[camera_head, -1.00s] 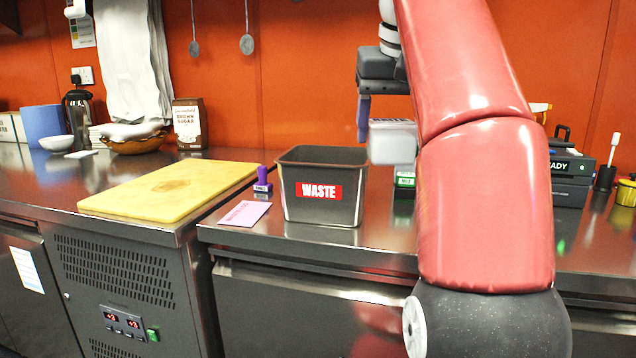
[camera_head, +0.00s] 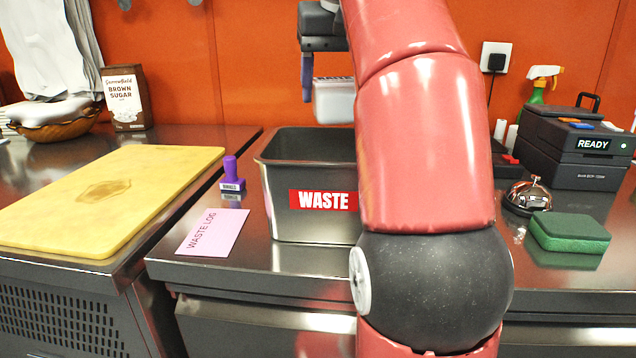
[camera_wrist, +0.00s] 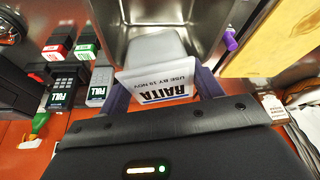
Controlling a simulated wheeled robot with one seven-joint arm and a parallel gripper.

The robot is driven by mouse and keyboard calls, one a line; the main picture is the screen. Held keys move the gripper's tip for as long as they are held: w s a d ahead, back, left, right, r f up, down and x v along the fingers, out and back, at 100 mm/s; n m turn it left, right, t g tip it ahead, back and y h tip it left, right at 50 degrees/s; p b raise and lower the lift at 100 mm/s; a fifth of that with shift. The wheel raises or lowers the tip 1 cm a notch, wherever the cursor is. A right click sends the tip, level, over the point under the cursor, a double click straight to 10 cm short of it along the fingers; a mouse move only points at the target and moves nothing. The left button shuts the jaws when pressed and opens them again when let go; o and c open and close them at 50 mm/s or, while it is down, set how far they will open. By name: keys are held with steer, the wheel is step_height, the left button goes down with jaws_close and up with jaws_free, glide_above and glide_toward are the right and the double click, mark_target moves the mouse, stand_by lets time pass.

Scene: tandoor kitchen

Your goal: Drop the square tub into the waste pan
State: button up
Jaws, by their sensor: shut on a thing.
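The square tub (camera_head: 333,101) is a pale translucent container, partly hidden behind my red arm in the head view. In the wrist view the tub (camera_wrist: 157,86) shows a label reading "RAITA, USE BY 15 NOV". My gripper (camera_wrist: 165,92) is shut on the tub, a finger on each side. In the head view my gripper (camera_head: 307,80) holds the tub above the far part of the waste pan. The waste pan (camera_head: 280,205) is a dark metal bin with a red "WASTE" label, its right side hidden by my arm. The pan (camera_wrist: 113,22) opens beyond the tub in the wrist view.
A purple stamp (camera_head: 231,176) and a pink waste log card (camera_head: 212,232) lie left of the pan. A yellow cutting board (camera_head: 110,195) is further left.

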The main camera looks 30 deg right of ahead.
mark_target(337, 117)
steer(key=shift+s+f+b, duration=0.1)
steer(key=shift+f+b, duration=0.65)
steer(key=shift+f, duration=1.75)
steer(key=o, duration=1.2)
steer(key=p+v, duration=0.1)
steer(key=v, duration=0.4)
steer(key=shift+r+p, duration=0.2)
steer(key=shift+p, duration=0.15)
steer(key=s+a, duration=0.1)
steer(key=s, duration=0.2)
steer(key=s+a+b, duration=0.1)
steer(key=s, duration=0.3)
steer(key=s+a+b, duration=0.1)
steer(key=s, duration=0.3)
steer(key=shift+s+a+f, duration=0.15)
steer(key=shift+s+a, duration=0.05)
